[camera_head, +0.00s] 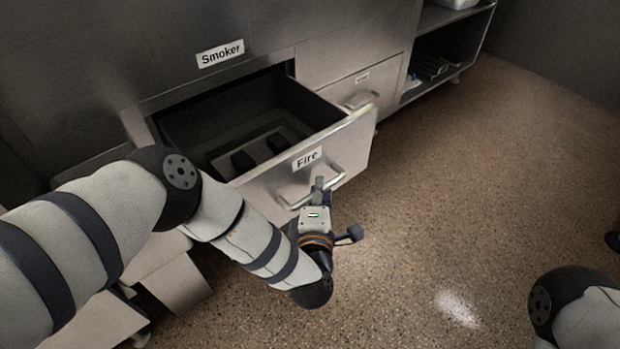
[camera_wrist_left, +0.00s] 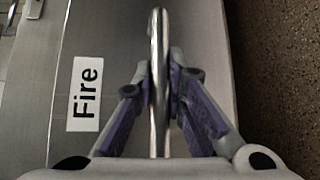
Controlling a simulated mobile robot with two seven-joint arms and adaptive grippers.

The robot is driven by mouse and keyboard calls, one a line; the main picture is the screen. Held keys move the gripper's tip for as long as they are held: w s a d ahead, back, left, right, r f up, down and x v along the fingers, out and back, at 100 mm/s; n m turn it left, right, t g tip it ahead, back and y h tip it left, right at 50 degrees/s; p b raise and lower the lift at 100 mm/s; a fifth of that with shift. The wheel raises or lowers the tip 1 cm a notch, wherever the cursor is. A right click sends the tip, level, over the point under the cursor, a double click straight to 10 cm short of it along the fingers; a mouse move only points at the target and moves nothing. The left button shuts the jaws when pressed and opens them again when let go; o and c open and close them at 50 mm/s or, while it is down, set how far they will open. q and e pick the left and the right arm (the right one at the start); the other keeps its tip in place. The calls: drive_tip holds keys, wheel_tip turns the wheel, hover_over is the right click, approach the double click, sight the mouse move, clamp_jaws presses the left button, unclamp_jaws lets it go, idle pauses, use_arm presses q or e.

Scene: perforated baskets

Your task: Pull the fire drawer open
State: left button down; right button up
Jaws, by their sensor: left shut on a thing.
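The fire drawer (camera_head: 350,150) stands pulled out from the steel cabinet, with its dark inside showing and a few dark blocks on its floor. Its front carries a "Fire" label (camera_head: 307,158), which also shows in the left wrist view (camera_wrist_left: 85,94). The drawer's bar handle (camera_head: 335,176) runs across the front below the label. My left gripper (camera_head: 318,188) is at the middle of this handle. In the left wrist view its two purple-padded fingers are closed on either side of the handle bar (camera_wrist_left: 159,50). My right gripper is out of view; only part of my right arm shows.
A panel labelled "Smoker" (camera_head: 220,53) is above the drawer. Another closed drawer with a handle (camera_head: 361,100) is to the right. An open shelf (camera_head: 432,68) stands farther right. The speckled floor (camera_head: 480,190) in front and to the right is clear.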

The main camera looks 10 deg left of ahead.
use_arm(q)
drive_tip(key=shift+s+d, duration=0.2)
drive_tip(key=c, duration=1.6)
unclamp_jaws()
drive_tip(key=s+d+r, duration=0.1)
drive_tip(key=s, duration=1)
drive_tip(key=shift+s+d+r, duration=0.15)
drive_tip(key=shift+s+r, duration=0.2)
drive_tip(key=shift+s, duration=0.05)
